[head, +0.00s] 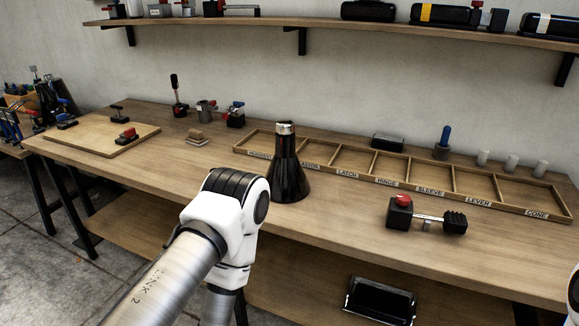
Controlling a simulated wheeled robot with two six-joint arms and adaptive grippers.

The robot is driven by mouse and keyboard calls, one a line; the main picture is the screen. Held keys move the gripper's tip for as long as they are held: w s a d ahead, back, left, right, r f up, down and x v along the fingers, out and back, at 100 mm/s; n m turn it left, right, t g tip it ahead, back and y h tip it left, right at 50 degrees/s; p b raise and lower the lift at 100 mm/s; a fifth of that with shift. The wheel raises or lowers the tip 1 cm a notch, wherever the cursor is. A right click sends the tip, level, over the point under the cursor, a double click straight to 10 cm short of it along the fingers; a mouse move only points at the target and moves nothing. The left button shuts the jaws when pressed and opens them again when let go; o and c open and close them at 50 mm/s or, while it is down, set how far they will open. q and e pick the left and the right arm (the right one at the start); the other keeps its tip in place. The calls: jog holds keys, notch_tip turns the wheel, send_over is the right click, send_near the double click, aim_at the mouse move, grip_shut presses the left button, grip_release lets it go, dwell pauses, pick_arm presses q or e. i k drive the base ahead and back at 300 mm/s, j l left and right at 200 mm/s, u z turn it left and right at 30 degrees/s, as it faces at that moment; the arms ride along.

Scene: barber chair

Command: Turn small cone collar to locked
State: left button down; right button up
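A glossy black cone (291,182) stands upright on the workbench, in front of the divided tray's left part. A silver collar (285,128) sits around its narrow top. I cannot read any lock mark on the collar, so its turned position is unclear. My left arm comes in from the lower left, and its elbow is in front of and left of the cone. Its gripper is out of the picture. Only a small part of my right arm shows at the lower right edge, and its gripper is not in view either.
A labelled wooden tray (452,200) runs along the bench (340,235). A black block with a red knob and ribbed handle (455,222) lies at the front right. Bare wood lies between cone and block.

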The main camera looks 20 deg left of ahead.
aim_at(285, 127)
jog(key=i+j, duration=0.2)
jog(key=j, duration=0.15)
jog(key=i+j, duration=0.15)
jog(key=j, duration=0.15)
jog(key=i+j, duration=0.2)
jog(key=j, duration=0.15)
jog(key=u, duration=0.05)
